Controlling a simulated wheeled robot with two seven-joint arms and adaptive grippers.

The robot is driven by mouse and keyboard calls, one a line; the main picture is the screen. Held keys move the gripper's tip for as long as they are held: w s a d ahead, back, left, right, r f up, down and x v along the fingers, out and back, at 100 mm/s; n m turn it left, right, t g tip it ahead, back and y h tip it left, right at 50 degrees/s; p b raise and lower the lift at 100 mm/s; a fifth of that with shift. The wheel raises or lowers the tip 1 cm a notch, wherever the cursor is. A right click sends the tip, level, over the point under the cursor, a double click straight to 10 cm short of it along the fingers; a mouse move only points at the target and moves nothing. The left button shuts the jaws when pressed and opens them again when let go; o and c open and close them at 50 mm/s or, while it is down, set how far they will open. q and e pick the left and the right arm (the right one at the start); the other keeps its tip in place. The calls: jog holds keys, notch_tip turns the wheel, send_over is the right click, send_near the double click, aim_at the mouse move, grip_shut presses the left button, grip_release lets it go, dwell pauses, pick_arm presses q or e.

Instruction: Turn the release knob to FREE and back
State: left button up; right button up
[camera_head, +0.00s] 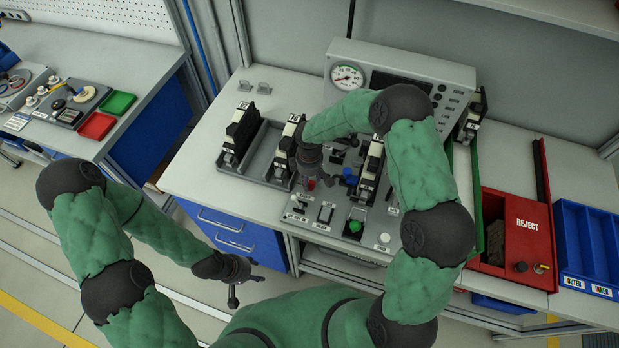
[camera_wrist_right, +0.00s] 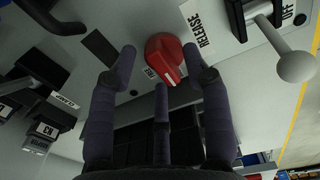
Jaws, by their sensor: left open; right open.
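The red release knob (camera_wrist_right: 165,56) sits on a grey panel beside a RELEASE label (camera_wrist_right: 197,27) in the right wrist view. A small part of the knob (camera_head: 311,184) shows below my right gripper in the head view. My right gripper (camera_wrist_right: 162,64) is open, with fingertips on either side of the knob. A gap shows at the left fingertip; I cannot tell whether the right one touches. A small tag next to the knob is partly hidden. My left gripper (camera_head: 234,288) is open and empty, low in front of the blue drawers, away from the panel.
A green button (camera_head: 355,226) and black clamp units (camera_head: 371,170) crowd the panel. A gauge box (camera_head: 405,75) stands behind. A red REJECT box (camera_head: 522,228) is to the right.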

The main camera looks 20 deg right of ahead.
jog(key=shift+r, duration=0.1)
notch_tip(320, 180, up, 12)
dwell(0.5)
dwell(0.5)
